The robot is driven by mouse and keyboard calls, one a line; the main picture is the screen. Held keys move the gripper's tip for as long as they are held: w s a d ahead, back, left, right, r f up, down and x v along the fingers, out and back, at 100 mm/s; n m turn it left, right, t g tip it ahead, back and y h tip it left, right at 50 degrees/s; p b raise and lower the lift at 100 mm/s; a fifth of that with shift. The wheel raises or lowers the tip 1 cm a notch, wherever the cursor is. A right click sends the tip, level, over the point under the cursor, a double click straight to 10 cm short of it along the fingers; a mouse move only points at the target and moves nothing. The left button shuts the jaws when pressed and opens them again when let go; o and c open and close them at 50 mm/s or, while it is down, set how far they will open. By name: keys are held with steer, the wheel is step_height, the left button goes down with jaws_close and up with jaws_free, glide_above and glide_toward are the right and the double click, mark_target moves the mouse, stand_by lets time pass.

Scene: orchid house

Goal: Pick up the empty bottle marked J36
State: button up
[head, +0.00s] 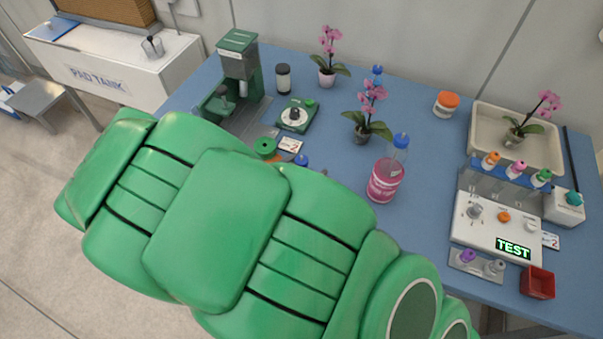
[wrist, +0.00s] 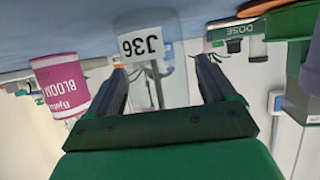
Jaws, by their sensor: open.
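The bottle marked J36 (wrist: 139,46) is clear and looks empty, with a white label; it appears upside down in the wrist view. My gripper (wrist: 161,66) is open, its two dark fingers pointing at the bottle. The bottle lies in line with the gap, closer to the left finger in the picture; I cannot tell whether it is between the fingertips or just beyond. Neither finger visibly grips it. In the head view my green arm hides the gripper and most of that spot; a blue cap (head: 302,160) shows past the arm, perhaps this bottle's.
A pink bloom bottle (head: 384,181) stands right of the blue cap; its label (wrist: 64,84) is left in the wrist view. A green spool (head: 265,148), a dial device (head: 295,115) and potted orchid (head: 366,124) are near.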

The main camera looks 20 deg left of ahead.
mark_target(305, 157)
steer(key=c, duration=1)
steer(key=shift+c, duration=0.2)
steer(key=shift+r, duration=5)
